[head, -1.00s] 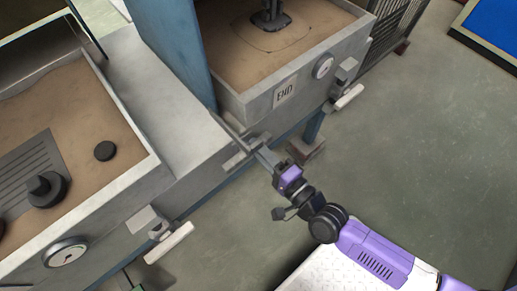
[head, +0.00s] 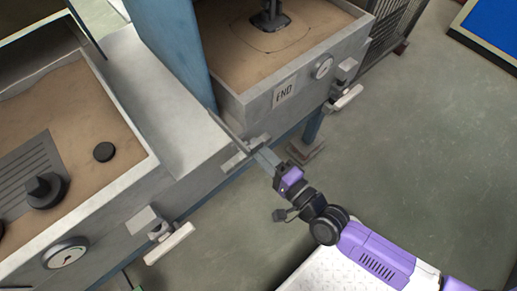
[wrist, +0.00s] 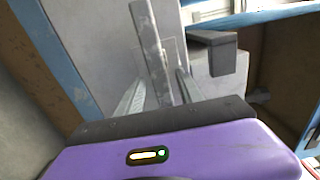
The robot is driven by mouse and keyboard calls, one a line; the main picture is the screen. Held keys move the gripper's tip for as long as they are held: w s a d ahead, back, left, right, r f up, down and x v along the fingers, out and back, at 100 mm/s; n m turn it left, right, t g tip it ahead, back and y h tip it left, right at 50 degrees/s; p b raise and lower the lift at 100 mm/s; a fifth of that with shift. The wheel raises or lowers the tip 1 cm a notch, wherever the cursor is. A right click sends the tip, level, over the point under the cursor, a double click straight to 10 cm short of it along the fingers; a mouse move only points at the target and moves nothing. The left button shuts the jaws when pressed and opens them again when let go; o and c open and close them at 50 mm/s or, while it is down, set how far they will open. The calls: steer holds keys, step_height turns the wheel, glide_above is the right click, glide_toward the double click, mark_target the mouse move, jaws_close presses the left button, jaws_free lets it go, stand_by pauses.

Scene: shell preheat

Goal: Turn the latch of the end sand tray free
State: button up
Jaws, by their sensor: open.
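The end sand tray (head: 262,101), a grey box of brown sand with an END label (head: 284,93), stands at the upper middle of the head view. A grey bar with a block, apparently its latch (head: 228,132), lies at its near left corner. My gripper (head: 250,152) is at this bar's near end. In the wrist view the worn grey bar (wrist: 153,45) runs up between the two fingers of my open gripper (wrist: 160,90). Whether a finger touches it I cannot tell. The fingers partly hide the bar in the head view.
A second sand tray (head: 142,183) with dark round knobs is at the left. White handles stick out from the second tray (head: 168,243) and the end tray (head: 345,98). A blue post (head: 180,50) rises beside the bar. The floor (head: 430,170) at right is clear.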

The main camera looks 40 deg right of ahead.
steer(key=s, duration=0.7)
steer(key=shift+s, duration=0.25)
stand_by(0.3)
steer(key=s+a+r+n+g, duration=0.3)
steer(key=s+r+n, duration=0.95)
steer(key=n, duration=0.65)
step_height(320, 180, up, 19)
steer(key=s+p, duration=0.1)
steer(key=p, duration=1.9)
steer(key=shift+d+f+m, duration=0.2)
steer(key=shift+d+m, duration=0.1)
steer(key=shift+m, duration=0.1)
